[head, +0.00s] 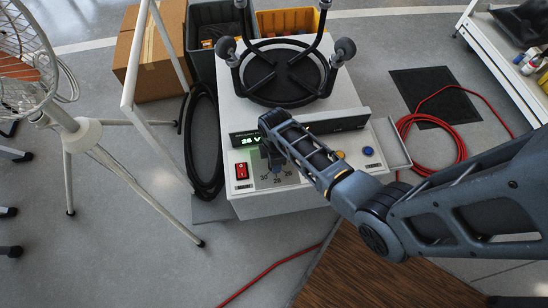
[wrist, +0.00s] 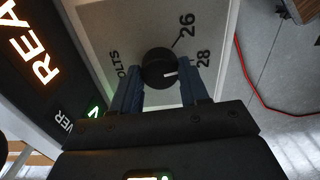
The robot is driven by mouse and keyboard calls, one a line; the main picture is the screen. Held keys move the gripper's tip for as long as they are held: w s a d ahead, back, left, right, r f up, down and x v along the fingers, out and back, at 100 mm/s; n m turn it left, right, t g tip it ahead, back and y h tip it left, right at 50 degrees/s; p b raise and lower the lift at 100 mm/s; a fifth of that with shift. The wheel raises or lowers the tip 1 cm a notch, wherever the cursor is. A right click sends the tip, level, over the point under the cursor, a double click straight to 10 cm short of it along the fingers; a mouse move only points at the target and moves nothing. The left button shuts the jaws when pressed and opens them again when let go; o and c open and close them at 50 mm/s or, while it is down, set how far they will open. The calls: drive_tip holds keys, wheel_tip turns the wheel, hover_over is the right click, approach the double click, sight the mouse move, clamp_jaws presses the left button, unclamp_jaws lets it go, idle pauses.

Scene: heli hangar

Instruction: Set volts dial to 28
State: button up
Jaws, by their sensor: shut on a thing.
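The volts dial (wrist: 158,68) is a round black knob on a pale panel. Its white mark points right, close to the tick by the 28 label (wrist: 203,58); exact alignment is hard to tell. The 26 label (wrist: 187,25) is above it. My gripper (wrist: 160,80) is shut on the dial, one dark finger on each side. In the head view my gripper (head: 274,160) reaches down to the panel's left part and largely hides the dial. The green display (head: 251,140) shows a value in V, its last digit unclear, perhaps 26 or 28.
A red rocker switch (head: 241,171) is left of the dial; yellow (head: 340,155) and blue (head: 368,151) buttons are to the right. A black ring stand (head: 285,72) sits on the white unit. A red hose (head: 432,140) lies on the floor at right; a white stand (head: 85,135) is at left.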

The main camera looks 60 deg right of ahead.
drive_tip(key=shift+w+m, duration=0.1)
drive_tip(key=shift+m, duration=0.5)
drive_tip(key=o, duration=1.1)
drive_tip(key=shift+c, duration=0.2)
wheel_tip(320, 180, up, 8)
drive_tip(key=shift+f+p, duration=0.1)
drive_tip(key=shift+p, duration=0.9)
drive_tip(key=shift+d, duration=0.1)
